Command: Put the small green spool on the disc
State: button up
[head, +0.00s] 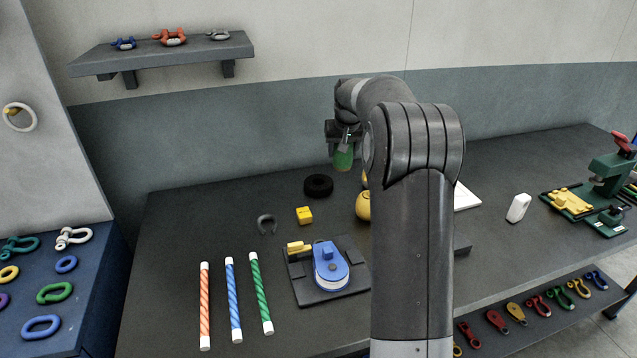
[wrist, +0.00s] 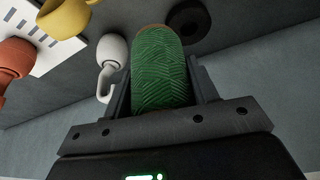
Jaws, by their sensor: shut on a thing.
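The small green spool (head: 343,160) hangs upright below my gripper (head: 343,140), above the table's back part. In the wrist view the spool (wrist: 160,65) shows green wound line and a tan end rim, and my gripper (wrist: 162,90) is shut on it with a finger on each side. A black round disc (head: 318,186) with a darker centre lies on the table, below and slightly left of the spool. The disc (wrist: 188,20) also shows in the wrist view, past the spool's far end to the right. Spool and disc are apart.
A yellow rounded thing (head: 363,206) stands close by, partly hidden by my arm. In the wrist view, a white hooked thing (wrist: 112,52) is left of the spool.

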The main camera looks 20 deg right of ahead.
jog(key=d, duration=0.1)
send_over(312, 188)
notch_tip(312, 188, down, 7)
jog(key=shift+s+f, duration=0.15)
jog(key=shift+f, duration=1.8)
jog(key=shift+f, duration=0.15)
jog(key=o, duration=1)
